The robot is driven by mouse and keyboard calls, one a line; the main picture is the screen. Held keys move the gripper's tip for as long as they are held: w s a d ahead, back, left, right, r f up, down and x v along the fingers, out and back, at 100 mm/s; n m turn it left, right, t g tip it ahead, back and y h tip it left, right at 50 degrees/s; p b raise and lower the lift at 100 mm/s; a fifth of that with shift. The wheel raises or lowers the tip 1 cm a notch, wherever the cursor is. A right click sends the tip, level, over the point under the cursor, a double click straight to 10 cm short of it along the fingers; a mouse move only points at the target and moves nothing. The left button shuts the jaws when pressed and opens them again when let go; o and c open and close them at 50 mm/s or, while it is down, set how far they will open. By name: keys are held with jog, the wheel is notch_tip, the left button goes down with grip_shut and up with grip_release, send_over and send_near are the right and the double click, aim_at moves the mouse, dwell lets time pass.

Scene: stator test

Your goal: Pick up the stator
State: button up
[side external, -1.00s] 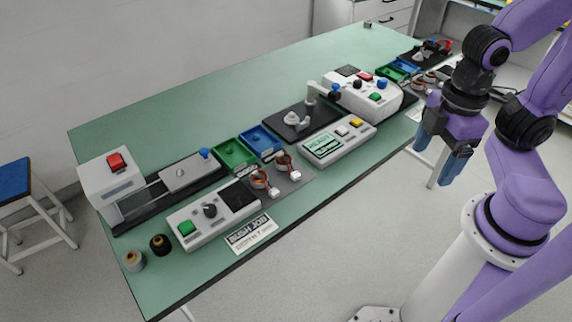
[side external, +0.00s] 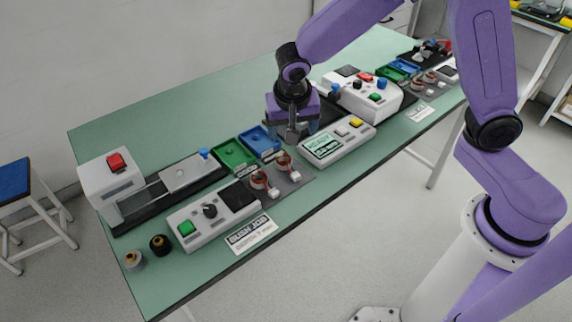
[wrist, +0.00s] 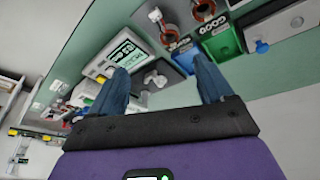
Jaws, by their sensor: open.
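Two stators, dark rings with copper windings and white connectors, sit side by side on a grey mat: one on the left (side external: 259,180) and one on the right (side external: 284,162). In the wrist view they show at the top, one (wrist: 168,35) nearer the middle and one (wrist: 203,10) at the top edge. My gripper (side external: 294,134) is open and empty, pointing down behind and above the right stator, over the black fixture area. Its two blue fingers (wrist: 162,68) are spread in the wrist view, with a pale part on the dark fixture (wrist: 155,78) between them.
A green bin (side external: 233,155) and a blue bin (side external: 258,142) stand behind the stators. A tester with a green display (side external: 338,140) is to their right, a control box with a knob (side external: 205,217) to their left. The bench's back left is clear.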

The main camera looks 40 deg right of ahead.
jog(key=w+f+m, duration=0.2)
jog(key=w+m, duration=0.1)
jog(key=w, duration=0.1)
send_near(284, 159)
jog(key=shift+a+f, duration=0.25)
jog(key=shift+f, duration=0.85)
jog(key=shift+s+x, duration=0.15)
jog(key=shift+x, duration=1.2)
jog(key=shift+s+x, duration=0.1)
jog(key=shift+x, duration=1.25)
jog(key=c, duration=1.2)
